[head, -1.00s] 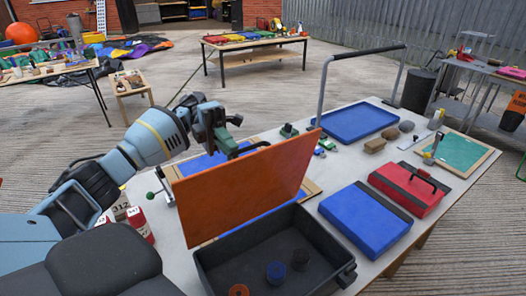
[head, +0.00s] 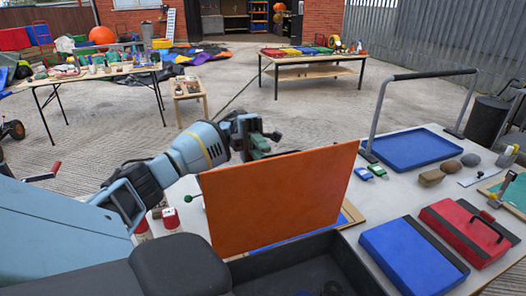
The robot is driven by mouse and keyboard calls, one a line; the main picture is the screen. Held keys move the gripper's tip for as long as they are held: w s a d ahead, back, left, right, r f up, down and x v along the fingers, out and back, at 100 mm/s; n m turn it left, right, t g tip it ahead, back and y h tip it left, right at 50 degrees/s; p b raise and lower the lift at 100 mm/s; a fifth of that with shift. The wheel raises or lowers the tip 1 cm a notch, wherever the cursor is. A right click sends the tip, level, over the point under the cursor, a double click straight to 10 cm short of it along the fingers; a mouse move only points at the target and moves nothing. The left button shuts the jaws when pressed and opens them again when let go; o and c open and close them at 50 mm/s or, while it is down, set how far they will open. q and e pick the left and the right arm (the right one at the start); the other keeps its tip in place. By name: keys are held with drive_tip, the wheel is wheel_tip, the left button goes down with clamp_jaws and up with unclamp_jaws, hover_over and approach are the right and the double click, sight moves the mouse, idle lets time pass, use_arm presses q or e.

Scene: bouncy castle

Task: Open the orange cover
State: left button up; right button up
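The orange cover (head: 280,200) stands raised, close to upright, along the far side of a black open box (head: 352,262) at the bottom of the head view. My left gripper (head: 268,143) is at the cover's upper left edge, partly hidden behind it. Its dark fingers lie close to the top edge; whether they touch or grip it cannot be seen. The box's inside is mostly cut off by the frame's lower edge, with dark round shapes faintly visible. My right gripper is not in view.
Right of the box lie a blue case (head: 412,258), a red case (head: 468,230) and a blue tray (head: 412,150) under a metal rail (head: 380,108). Brown stones (head: 432,178) lie beyond.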

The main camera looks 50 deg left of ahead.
use_arm(q)
drive_tip(key=shift+o, duration=1)
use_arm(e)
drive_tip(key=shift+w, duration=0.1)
use_arm(q)
drive_tip(key=shift+r, duration=0.1)
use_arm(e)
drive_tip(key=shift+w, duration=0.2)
